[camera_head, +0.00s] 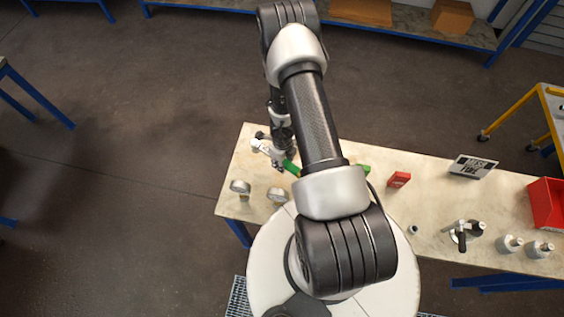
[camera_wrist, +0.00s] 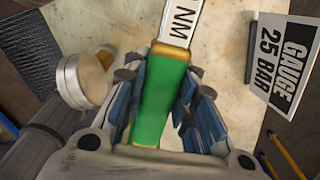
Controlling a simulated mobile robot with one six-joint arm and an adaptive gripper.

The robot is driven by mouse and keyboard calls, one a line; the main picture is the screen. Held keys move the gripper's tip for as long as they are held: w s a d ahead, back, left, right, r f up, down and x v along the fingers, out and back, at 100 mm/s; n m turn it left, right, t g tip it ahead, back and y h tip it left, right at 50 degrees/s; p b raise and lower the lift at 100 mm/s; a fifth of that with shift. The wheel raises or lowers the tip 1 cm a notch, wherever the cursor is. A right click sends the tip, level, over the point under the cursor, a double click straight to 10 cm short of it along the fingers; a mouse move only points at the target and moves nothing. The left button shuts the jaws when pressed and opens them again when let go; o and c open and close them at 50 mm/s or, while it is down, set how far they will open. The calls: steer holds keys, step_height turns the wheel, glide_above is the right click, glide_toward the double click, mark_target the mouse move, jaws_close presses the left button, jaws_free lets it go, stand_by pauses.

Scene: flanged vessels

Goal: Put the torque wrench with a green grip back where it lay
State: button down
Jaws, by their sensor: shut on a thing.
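My gripper (camera_wrist: 165,84) is shut on the green grip of the torque wrench (camera_wrist: 158,108), with blue-padded fingers on both sides of it. The wrench's pale shaft, marked "NM", runs out past the fingers to the top of the wrist view. In the head view the green grip of the torque wrench (camera_head: 291,168) shows just below my gripper (camera_head: 284,152), over the left end of the bench (camera_head: 440,190). A silvery part beside it points left. I cannot tell whether the wrench touches the bench top. My arm hides part of the bench.
A sign reading "GAUGE 25 BAR" (camera_wrist: 283,65) stands right of the wrench in the wrist view. Round metal gauges (camera_head: 240,187) stand at the bench's front left. A red block (camera_head: 399,179), a sign (camera_head: 472,166), metal fittings (camera_head: 510,244) and a red bin (camera_head: 547,203) are farther right.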

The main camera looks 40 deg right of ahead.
steer(key=shift+f+b, duration=5.25)
steer(key=shift+f, duration=0.25)
steer(key=shift+f+b, duration=0.5)
steer(key=c, duration=1.2)
jaws_free()
